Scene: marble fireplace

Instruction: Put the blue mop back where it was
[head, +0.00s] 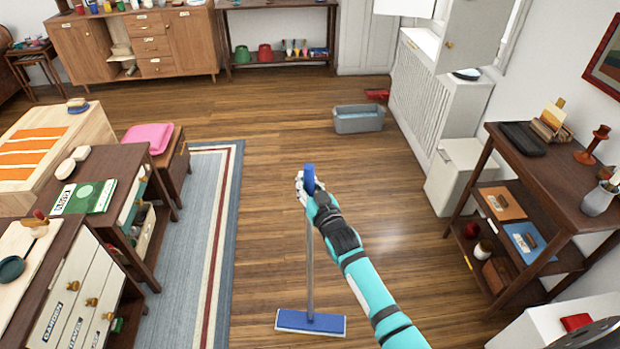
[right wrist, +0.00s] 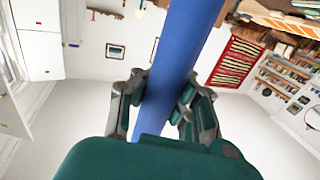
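The blue mop stands nearly upright in the head view, with its flat blue head (head: 311,322) on the wooden floor and a grey pole (head: 310,260) rising to a blue handle (head: 309,178). My right gripper (head: 307,188) is around the handle near its top. In the right wrist view the blue handle (right wrist: 178,60) runs between the fingers of my right gripper (right wrist: 163,105), which close in on it from both sides. My left gripper is not in view.
A grey bucket (head: 359,119) with blue contents stands on the floor ahead. A striped rug (head: 200,230) and wooden drawer units (head: 85,280) lie to the left. A dark shelf table (head: 550,175) and a white bin (head: 455,175) stand right. The middle floor is clear.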

